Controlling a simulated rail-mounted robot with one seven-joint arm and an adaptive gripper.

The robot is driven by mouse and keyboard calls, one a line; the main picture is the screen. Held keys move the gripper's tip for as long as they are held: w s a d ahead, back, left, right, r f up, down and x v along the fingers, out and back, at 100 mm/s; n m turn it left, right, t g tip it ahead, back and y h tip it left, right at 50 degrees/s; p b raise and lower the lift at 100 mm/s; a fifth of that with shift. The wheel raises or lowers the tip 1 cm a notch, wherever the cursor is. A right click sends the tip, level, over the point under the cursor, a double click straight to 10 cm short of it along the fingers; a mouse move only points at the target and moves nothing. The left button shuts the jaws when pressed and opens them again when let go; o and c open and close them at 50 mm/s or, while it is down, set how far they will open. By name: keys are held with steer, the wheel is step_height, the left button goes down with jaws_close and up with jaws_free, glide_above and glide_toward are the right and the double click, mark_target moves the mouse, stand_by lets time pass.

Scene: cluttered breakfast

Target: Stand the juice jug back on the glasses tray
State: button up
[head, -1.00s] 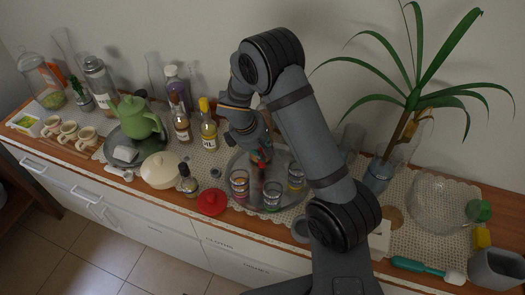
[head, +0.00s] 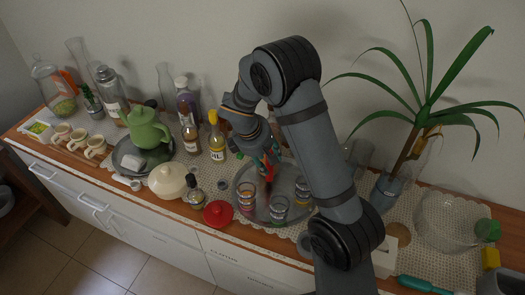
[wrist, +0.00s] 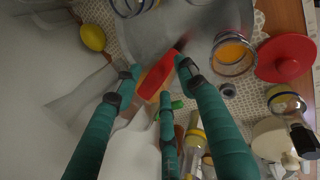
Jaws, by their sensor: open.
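The round grey glasses tray (head: 243,177) lies on the lace-covered sideboard, with several small glasses (head: 278,207) on it. My gripper (head: 268,168) is over the tray, fingers pointing down, partly hidden by my arm. In the wrist view its teal fingers (wrist: 160,76) are apart around a tilted orange-red shape (wrist: 154,79). I cannot tell for certain whether this is the juice jug's contents; the jug's outline is not clear. A glass of orange drink (wrist: 232,53) stands on the tray beside the fingers.
A red lid (head: 217,214), a cream pot (head: 167,181) and several bottles, including a yellow-capped one (head: 216,140), crowd the tray's left. A potted plant (head: 385,190) and clear bowl (head: 450,225) stand right. A lemon (wrist: 92,37) shows in the wrist view.

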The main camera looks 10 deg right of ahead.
steer(key=v, duration=0.8)
steer(key=shift+s+a, duration=0.1)
steer(key=s+d+b, duration=0.1)
steer(key=s+b, duration=0.3)
steer(key=s, duration=1.2)
steer(key=shift+w, duration=0.1)
steer(key=w+p, duration=0.3)
steer(key=w, duration=1.2)
steer(key=shift+w+a+p, duration=0.25)
steer(key=shift+a+p, duration=0.05)
steer(key=shift+a, duration=0.15)
steer(key=shift+s, duration=0.1)
